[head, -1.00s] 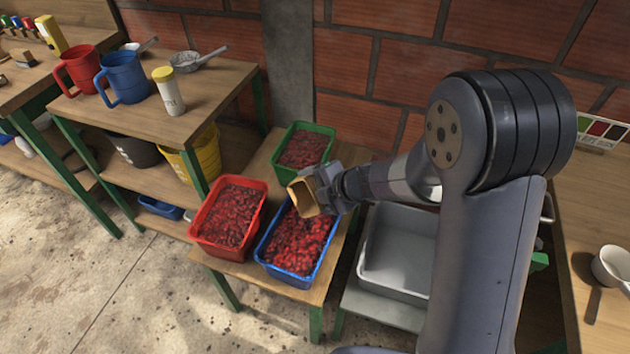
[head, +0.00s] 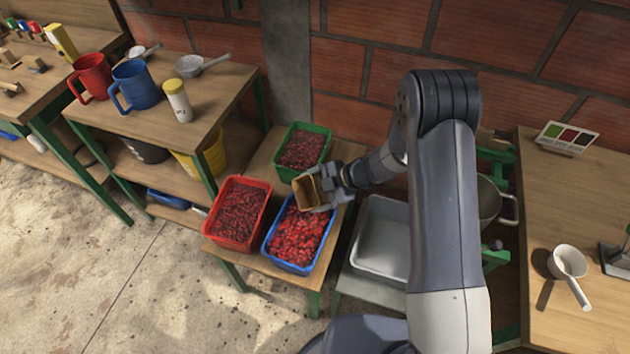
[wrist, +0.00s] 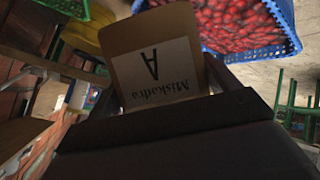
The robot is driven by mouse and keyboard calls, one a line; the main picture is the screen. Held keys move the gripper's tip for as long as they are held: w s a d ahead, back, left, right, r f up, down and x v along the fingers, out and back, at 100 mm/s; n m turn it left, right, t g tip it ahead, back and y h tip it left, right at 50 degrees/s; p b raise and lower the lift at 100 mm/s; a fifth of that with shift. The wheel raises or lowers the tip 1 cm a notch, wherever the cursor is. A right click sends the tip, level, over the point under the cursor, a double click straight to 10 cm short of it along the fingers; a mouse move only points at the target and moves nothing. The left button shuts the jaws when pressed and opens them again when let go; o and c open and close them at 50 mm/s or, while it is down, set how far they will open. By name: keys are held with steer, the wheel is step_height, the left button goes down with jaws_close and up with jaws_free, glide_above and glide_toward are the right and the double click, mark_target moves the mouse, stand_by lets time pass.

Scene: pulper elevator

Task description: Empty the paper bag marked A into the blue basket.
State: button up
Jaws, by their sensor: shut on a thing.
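The paper bag marked A (head: 305,191) is brown with an open mouth. My gripper (head: 328,186) is shut on it and holds it tilted over the back part of the blue basket. In the wrist view the bag (wrist: 143,38) shows a white label with an upside-down "A" and "Miskadra". The blue basket (head: 273,261) stands on a low wooden table and holds many red cherries. Its rim also shows in the wrist view (wrist: 292,28). The bag's mouth faces left in the head view, and no cherries are seen falling from it.
A red basket (head: 212,222) stands left of the blue one and a green basket (head: 290,130) behind it, both with darker cherries. A grey tray (head: 378,262) is at the right. A wooden shelf (head: 150,150) with mugs stands at the left.

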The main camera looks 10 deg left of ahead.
steer(key=shift+m+g+p, duration=0.4)
steer(key=shift+g+p, duration=0.4)
steer(key=shift+f+m+g+y, duration=0.3)
steer(key=shift+f+g+y, duration=0.1)
steer(key=shift+f, duration=0.05)
steer(key=shift+s+f+m+g+y+b, duration=0.25)
steer(key=shift+f+m+g+b, duration=0.15)
steer(key=shift+g+b, duration=0.15)
steer(key=shift+s+f+m+g+y+b, duration=0.15)
steer(key=shift+f+m+g+y+b, duration=0.2)
steer(key=shift+b, duration=0.3)
steer(key=shift+s+a+f+g+b, duration=0.1)
steer(key=shift+g+b, duration=0.3)
steer(key=shift+m, duration=0.25)
